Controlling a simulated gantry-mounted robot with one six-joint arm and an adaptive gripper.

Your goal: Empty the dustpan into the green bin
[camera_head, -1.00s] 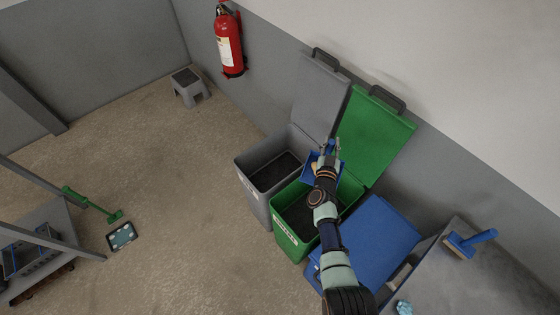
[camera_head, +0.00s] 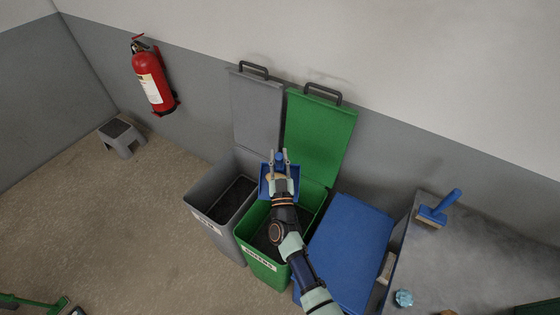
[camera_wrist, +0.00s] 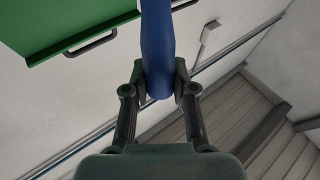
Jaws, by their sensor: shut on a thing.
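My gripper (camera_head: 279,166) is shut on the blue handle of the dustpan (camera_head: 264,188). In the wrist view the dustpan's handle (camera_wrist: 157,50) runs between my two fingertips (camera_wrist: 158,88). In the head view the dustpan is above the back left part of the green bin (camera_head: 262,262), near the grey bin's edge. The green bin stands open with its lid (camera_head: 320,130) up against the wall, and its inside is dark. My arm hides part of its opening. Whether anything is in the pan cannot be seen.
A grey bin (camera_head: 196,200) stands open to the left, lid up. A blue-lidded bin (camera_head: 350,240) is shut on the right. Beyond it a grey counter (camera_head: 480,235) holds a blue-handled brush (camera_head: 438,208). A fire extinguisher (camera_head: 152,80) hangs above the floor, near a stool (camera_head: 122,136).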

